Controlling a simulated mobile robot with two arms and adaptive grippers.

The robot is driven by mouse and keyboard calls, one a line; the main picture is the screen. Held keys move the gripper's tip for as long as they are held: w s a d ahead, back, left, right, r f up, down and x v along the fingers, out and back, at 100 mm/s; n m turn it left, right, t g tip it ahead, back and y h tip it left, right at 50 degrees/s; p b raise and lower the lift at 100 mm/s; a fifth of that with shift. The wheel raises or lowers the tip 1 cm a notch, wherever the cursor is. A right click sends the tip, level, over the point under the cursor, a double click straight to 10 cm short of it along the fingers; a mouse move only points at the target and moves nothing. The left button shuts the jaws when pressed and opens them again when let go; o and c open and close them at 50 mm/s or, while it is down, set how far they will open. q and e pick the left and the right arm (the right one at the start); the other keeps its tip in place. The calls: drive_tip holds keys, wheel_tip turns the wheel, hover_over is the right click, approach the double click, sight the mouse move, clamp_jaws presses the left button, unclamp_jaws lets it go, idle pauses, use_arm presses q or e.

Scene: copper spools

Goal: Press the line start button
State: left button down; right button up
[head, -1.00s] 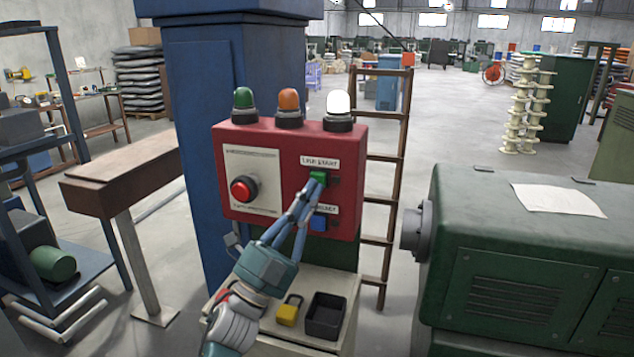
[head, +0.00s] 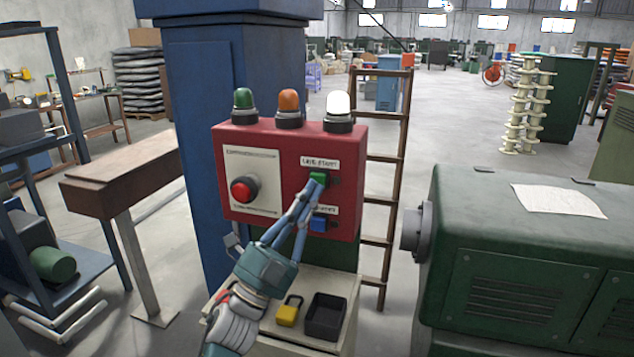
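The green line start button (head: 318,178) sits at the upper right of the red control box (head: 290,153), under a white label reading "LINE START" (head: 320,163). My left gripper (head: 316,184) comes up from below, with its blue fingertips together at the button's lower edge. The tips overlap the button in the picture; I cannot tell whether it is pressed in. Nothing shows between the fingers. A blue button (head: 318,222) is below, partly beside the fingers, and a red mushroom button (head: 244,189) is on the left panel. My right gripper is not in view.
Green, orange and white lamps (head: 338,108) stand on the box; the white one looks lit. A yellow padlock (head: 287,313) and a black tray (head: 325,317) lie on the shelf below. A green machine (head: 520,260) stands at right, a wooden ladder (head: 388,190) behind.

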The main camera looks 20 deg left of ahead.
use_arm(q)
drive_tip(key=shift+w, duration=0.45)
drive_tip(key=shift+w+b, duration=0.4)
idle(0.7)
drive_tip(key=shift+s, duration=0.85)
drive_tip(key=shift+s, duration=0.1)
drive_tip(key=shift+s+a+p, duration=0.1)
drive_tip(key=shift+s+p, duration=0.5)
drive_tip(key=shift+s, duration=1.8)
